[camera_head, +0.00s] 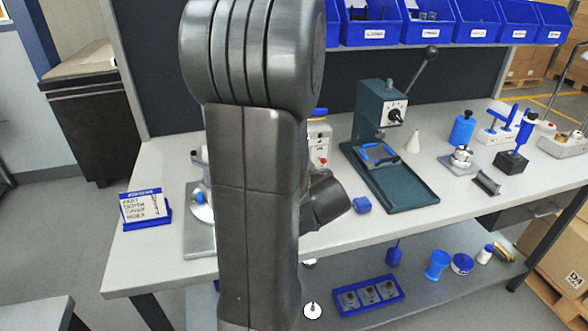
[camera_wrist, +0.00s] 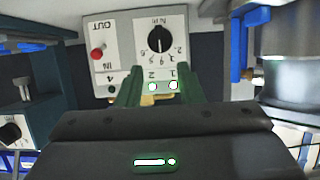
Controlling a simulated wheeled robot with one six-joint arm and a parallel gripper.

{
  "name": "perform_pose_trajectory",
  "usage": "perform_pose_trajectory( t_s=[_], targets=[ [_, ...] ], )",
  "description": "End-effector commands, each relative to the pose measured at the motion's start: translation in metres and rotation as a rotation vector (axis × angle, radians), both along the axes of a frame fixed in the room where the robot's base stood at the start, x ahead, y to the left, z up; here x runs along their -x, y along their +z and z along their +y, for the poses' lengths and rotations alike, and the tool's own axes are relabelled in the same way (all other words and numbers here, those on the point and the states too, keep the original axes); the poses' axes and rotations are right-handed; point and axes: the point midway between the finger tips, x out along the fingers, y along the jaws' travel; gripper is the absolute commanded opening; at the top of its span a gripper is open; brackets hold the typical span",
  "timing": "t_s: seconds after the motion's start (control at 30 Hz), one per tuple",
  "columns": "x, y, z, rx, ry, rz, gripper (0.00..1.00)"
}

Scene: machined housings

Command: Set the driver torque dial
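The driver torque dial (camera_wrist: 160,39) is a black round knob with a pale pointer line on a light control panel (camera_wrist: 122,28), seen upside down in the wrist view. A scale and N·m lettering surround it; I cannot read the setting for certain. A red button (camera_wrist: 97,53) is to its left. My gripper (camera_wrist: 160,74) has two greenish fingers spread apart, just below the dial in the picture, with nothing held between them. In the head view the controller box (camera_head: 319,142) shows partly behind my arm; my gripper is hidden there.
In the wrist view a large metal cylinder (camera_wrist: 298,65) and a blue part (camera_wrist: 238,48) stand right of the panel. A green press (camera_head: 382,112) stands right of the box on the bench. The bench front is partly clear.

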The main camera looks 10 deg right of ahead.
Motion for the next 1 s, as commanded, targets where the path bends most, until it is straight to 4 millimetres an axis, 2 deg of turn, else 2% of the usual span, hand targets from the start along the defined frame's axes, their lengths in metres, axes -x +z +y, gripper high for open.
perform_pose_trajectory(
  t_s=[0.1, 0.4, 0.77, 1.0],
  targets=[
    [0.023, 0.011, -0.002, 0.002, -0.005, -0.001, 0.34],
    [0.044, 0.018, -0.002, -0.001, -0.001, 0.001, 0.34],
    [0.044, 0.018, -0.002, 0.000, 0.000, 0.001, 0.34],
    [0.025, 0.009, 0.000, 0.000, 0.003, 0.002, 0.34]
  ],
)
